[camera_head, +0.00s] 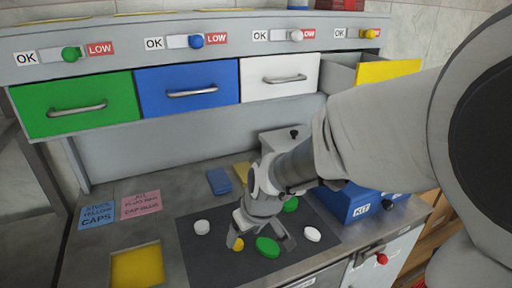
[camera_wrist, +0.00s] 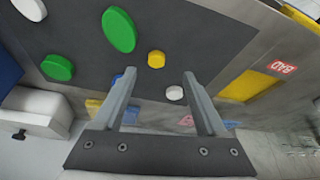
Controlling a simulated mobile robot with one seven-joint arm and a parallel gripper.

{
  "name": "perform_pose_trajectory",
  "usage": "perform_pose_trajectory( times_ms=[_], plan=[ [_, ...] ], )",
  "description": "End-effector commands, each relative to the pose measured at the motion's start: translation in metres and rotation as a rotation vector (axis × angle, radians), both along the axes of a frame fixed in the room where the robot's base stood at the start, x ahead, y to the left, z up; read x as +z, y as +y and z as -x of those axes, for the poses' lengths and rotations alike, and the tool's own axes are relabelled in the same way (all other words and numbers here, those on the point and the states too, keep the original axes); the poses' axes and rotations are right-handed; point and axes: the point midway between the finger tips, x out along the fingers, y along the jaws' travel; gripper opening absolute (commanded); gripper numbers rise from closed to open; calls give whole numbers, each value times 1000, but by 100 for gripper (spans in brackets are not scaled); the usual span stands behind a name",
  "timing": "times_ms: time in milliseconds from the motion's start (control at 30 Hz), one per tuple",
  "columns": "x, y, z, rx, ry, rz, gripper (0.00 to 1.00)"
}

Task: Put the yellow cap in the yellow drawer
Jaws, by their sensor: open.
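The small round yellow cap (camera_head: 238,244) lies on the dark mat, close beside my gripper (camera_head: 264,238). In the wrist view the yellow cap (camera_wrist: 156,59) lies just beyond and between the fingertips of my gripper (camera_wrist: 160,77), with nothing held. My gripper is open and points down over the mat. The yellow drawer (camera_head: 388,70) is at the upper right of the head view and is pulled out. My arm partly covers the area below it, and its inside floor is not clearly visible.
Green caps (camera_head: 267,247) and white caps (camera_head: 202,227) lie around on the mat (camera_head: 205,262). The green (camera_head: 75,105), blue (camera_head: 187,83) and white (camera_head: 280,75) drawers are shut. A blue kit box (camera_head: 350,204) stands at right. A yellow recess (camera_head: 137,266) is at front left.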

Motion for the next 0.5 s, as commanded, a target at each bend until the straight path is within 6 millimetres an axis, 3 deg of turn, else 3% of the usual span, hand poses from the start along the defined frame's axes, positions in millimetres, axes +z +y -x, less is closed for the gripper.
perform_pose_trajectory(
  times_ms=[100, 500],
  plan=[
    [-18, 4, -5, -1, 2, 0, 74],
    [-47, 12, -24, 0, 1, 1, 74]
  ],
)
